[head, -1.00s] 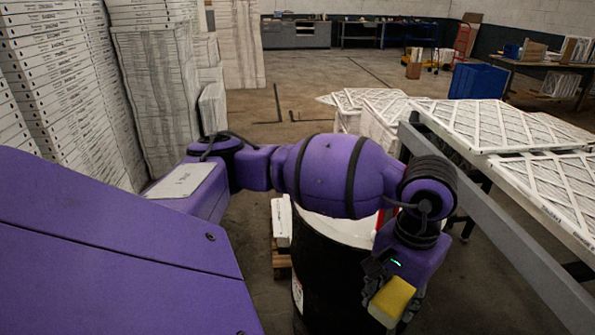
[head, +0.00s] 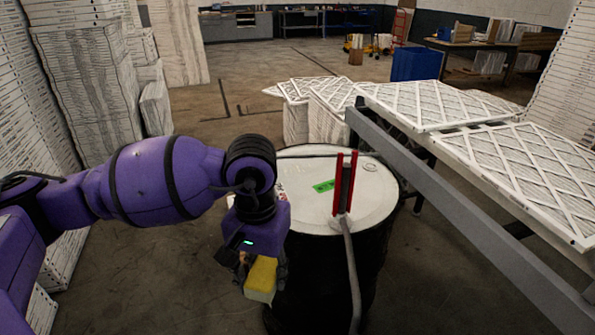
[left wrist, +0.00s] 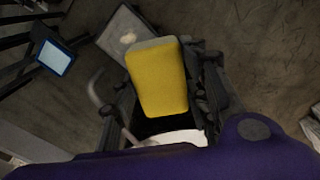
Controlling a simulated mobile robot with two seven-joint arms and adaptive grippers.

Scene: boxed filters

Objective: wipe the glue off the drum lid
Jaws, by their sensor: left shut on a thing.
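My left gripper (head: 262,282) is shut on a yellow sponge (head: 263,273) with a paler side. In the head view it hangs at the drum's near left side, outside the lid's rim in the picture. In the left wrist view the sponge (left wrist: 158,80) sits between the dark fingers. The drum (head: 330,265) is black, with a round white lid (head: 310,205). A green label and small dark marks show on the lid. I cannot clearly pick out glue; my arm hides part of the lid's left side.
A grey rail (head: 470,225) and a table of white filters (head: 520,165) stand right. Stacked filters (head: 90,90) line the left. Floor behind is open.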

